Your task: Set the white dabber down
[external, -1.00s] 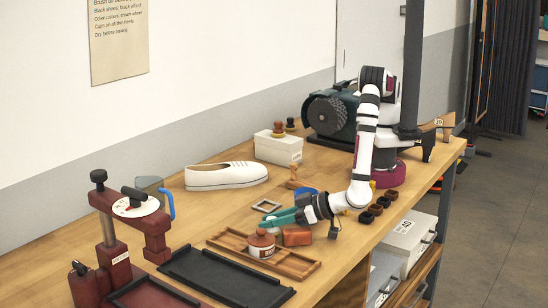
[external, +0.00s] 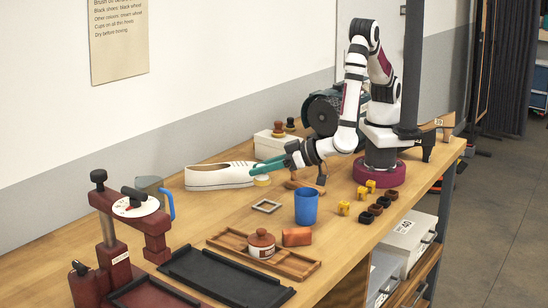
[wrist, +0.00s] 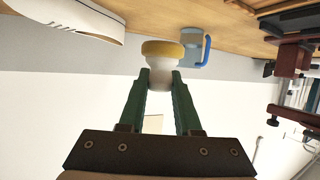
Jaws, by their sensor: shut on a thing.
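My gripper (external: 256,173) is shut on the white dabber (wrist: 160,70), held between its green fingers (wrist: 162,82). The dabber has a white body and a broad yellowish pad, which points toward the table in the wrist view. In the external view the dabber (external: 262,181) shows as a small pale disc at the fingertips, just right of the white shoe's toe. Most of its body is hidden by the fingers there. I cannot tell whether the pad touches the table.
The white shoe (external: 215,177) lies close by on the left. Bare table lies left of the square frame.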

